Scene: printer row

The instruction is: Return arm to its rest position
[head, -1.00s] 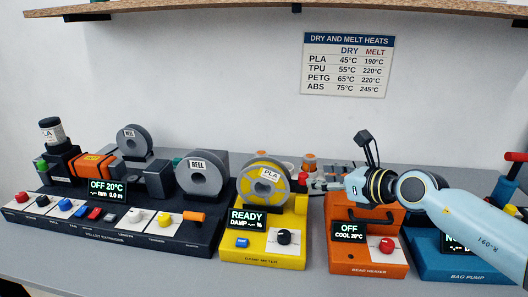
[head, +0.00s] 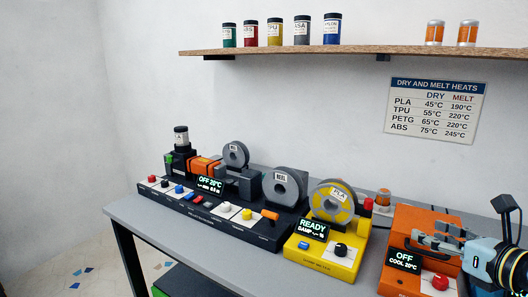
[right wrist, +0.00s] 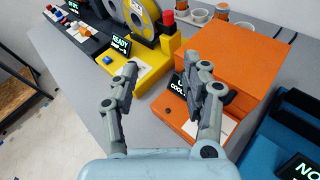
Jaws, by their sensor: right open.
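My right gripper (head: 428,240) comes in from the right edge in the head view. Its fingers are apart with nothing between them, and they point left in front of the orange bead heater (head: 412,222). In the right wrist view the gripper (right wrist: 163,72) shows both grey fingers spread. Between and beyond them are the heater (right wrist: 236,62) and the yellow damp meter (right wrist: 152,66). The heater's display reads OFF, COOL 20°C. My left gripper is in neither view now.
The black extruder (head: 215,215) stands left on the grey table (head: 150,222). The yellow damp meter (head: 328,262) carries a PLA reel (head: 334,202) and reads READY. A blue bag pump (right wrist: 285,135) is right of the heater. A shelf (head: 330,50) with jars hangs above.

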